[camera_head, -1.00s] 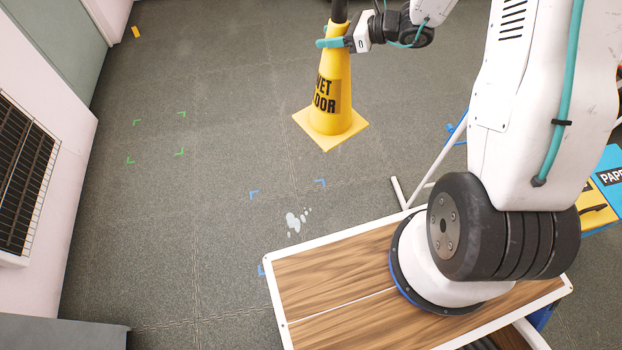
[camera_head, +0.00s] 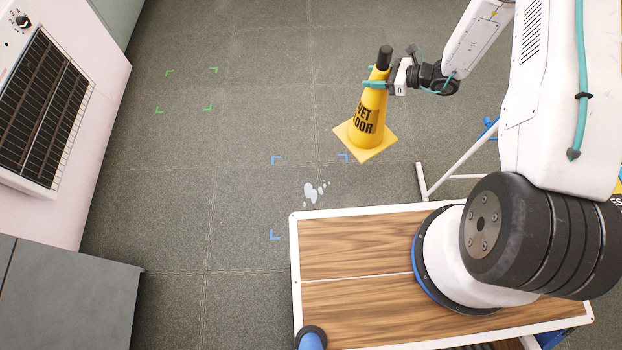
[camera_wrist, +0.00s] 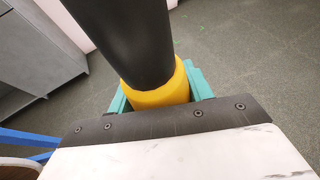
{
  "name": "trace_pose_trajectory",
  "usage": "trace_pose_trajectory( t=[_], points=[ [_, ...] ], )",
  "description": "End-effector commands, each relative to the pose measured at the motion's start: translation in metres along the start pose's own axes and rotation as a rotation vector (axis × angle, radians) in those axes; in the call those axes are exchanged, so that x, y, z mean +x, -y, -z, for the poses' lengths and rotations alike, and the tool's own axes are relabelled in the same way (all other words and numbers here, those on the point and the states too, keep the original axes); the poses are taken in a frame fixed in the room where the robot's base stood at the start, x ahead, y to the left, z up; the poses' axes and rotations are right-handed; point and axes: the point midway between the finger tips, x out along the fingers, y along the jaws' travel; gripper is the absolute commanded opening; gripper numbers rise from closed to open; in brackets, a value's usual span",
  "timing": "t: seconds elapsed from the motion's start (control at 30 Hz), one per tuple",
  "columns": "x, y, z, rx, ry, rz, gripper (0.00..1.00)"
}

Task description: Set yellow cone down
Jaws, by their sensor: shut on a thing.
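The yellow cone (camera_head: 362,125) has a square yellow base, a black top and a dark label reading "WET FLOOR". My gripper (camera_head: 376,85) is shut around the cone's upper part, with its teal fingers on either side. In the head view the cone hangs slightly tilted; its height above the floor is hard to judge. In the wrist view, the black top and a yellow band (camera_wrist: 160,94) of the cone show between the teal fingers (camera_wrist: 160,90). The cone's base is hidden there.
White spill marks (camera_head: 314,191) lie on the grey floor among blue corner marks (camera_head: 276,160). Green corner marks (camera_head: 190,90) outline an empty patch farther left. A wood-topped platform (camera_head: 350,245) is in front.

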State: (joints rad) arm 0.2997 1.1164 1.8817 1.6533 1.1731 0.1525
Motion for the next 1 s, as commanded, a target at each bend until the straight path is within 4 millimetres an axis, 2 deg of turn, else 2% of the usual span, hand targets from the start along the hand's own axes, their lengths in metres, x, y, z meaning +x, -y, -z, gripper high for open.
trace_pose_trajectory(
  t=[0.03,0.27,0.6,0.8,1.0],
  points=[
    [0.009,-0.007,0.020,0.001,0.000,-0.015,0.00],
    [0.043,-0.043,0.101,-0.022,0.002,-0.074,0.00],
    [0.085,-0.124,0.214,-0.053,0.016,-0.157,0.00],
    [0.099,-0.168,0.260,-0.068,0.026,-0.190,0.00],
    [0.105,-0.190,0.280,-0.077,0.032,-0.206,0.00]
  ],
)
